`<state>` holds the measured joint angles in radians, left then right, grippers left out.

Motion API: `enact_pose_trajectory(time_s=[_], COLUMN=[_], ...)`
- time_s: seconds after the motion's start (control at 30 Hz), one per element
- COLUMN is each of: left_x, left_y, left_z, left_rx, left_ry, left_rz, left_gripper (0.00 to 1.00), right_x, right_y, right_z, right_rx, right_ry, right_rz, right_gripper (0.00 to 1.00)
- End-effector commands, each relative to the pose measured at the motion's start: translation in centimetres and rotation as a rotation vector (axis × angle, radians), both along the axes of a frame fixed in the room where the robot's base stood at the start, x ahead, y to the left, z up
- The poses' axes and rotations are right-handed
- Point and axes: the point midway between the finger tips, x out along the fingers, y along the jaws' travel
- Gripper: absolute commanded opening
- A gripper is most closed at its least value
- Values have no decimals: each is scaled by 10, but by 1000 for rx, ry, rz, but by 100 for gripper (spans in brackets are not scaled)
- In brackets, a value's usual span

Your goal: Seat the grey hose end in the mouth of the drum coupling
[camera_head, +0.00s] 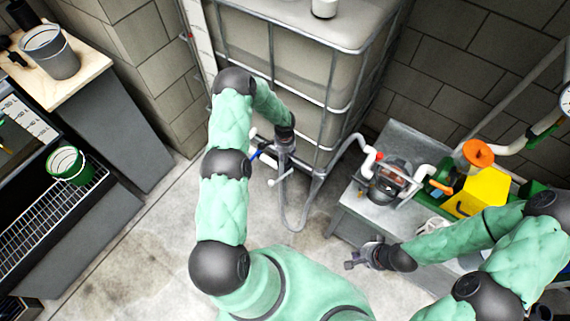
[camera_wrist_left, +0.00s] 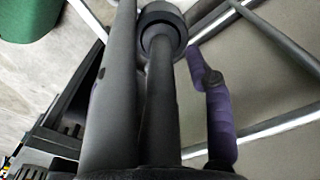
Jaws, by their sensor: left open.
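My left gripper (camera_head: 285,148) is open beside the front of the caged tank. In the left wrist view a purple finger (camera_wrist_left: 215,110) stands on the right. Dark grey tube-like parts (camera_wrist_left: 160,105) run up the middle of that view to a round dark collar (camera_wrist_left: 162,28). I cannot tell if they touch the finger. In the head view a grey hose (camera_head: 300,222) hangs in a loop below the gripper; its end is not clearly visible. I cannot clearly identify the drum coupling. My right gripper (camera_head: 362,257) is low by the metal bench; its jaw state is unclear.
The caged tank (camera_head: 275,50) fills the back. The metal bench (camera_head: 352,210) at right carries a pump (camera_head: 388,178) with white pipes, an orange disc (camera_head: 478,153) and a yellow part (camera_head: 485,188). A green bucket (camera_head: 68,166) is at left. The floor at centre left is clear.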

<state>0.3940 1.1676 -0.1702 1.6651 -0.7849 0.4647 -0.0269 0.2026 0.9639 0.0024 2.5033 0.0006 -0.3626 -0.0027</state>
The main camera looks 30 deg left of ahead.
Motion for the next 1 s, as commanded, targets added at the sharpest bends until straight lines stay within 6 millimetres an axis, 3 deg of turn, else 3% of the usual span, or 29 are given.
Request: enact_pose_trajectory(time_s=[0.1,0.37,0.57,1.0], left_x=[0,0,0,2], left_y=[0,0,0,0], left_z=[-11,-13,-13,-5], left_rx=[0,0,0,1], left_ry=[0,-1,-1,-3], left_rz=[1,0,0,0], left_gripper=[51,51,0,0], right_x=[0,0,0,0], right_y=[0,0,0,0], right_z=[-5,-4,-4,-1], right_rx=[0,0,0,0], right_ry=[0,0,0,0], right_rz=[0,0,0,0], right_gripper=[0,0,0,0])
